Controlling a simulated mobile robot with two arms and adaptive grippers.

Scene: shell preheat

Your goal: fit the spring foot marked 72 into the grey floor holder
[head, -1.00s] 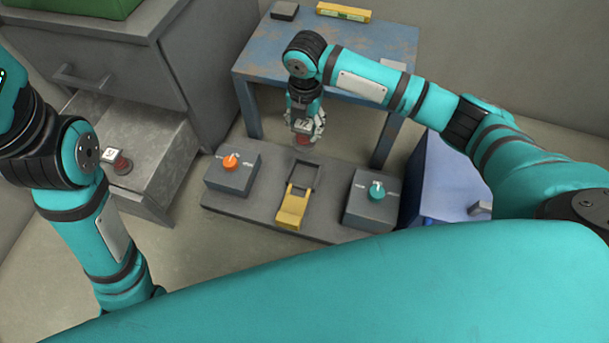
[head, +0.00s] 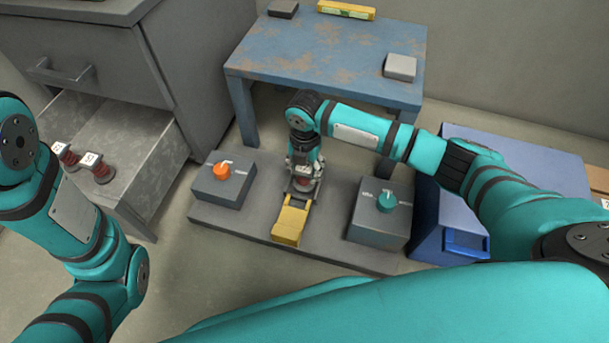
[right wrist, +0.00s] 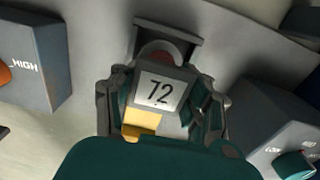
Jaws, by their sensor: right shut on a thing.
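The spring foot marked 72 (right wrist: 160,92) is held upright in my right gripper (head: 303,184), its number plate facing the right wrist camera. Its reddish body (head: 304,186) shows between the fingers in the head view. The grey floor holder (right wrist: 178,36) is a dark frame on a grey base plate, with a yellow flap (head: 290,222) at its near end. The foot is over or inside the frame; the gripper hides its lower end, so I cannot tell whether it is seated. My left arm is at the left; its gripper is out of view.
A box with an orange knob (head: 222,180) stands left of the holder, one with a teal knob (head: 382,212) right. Two more spring feet (head: 100,170) sit in the open drawer (head: 135,150). A blue table (head: 300,60) stands behind; a blue bin (head: 450,240) is at right.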

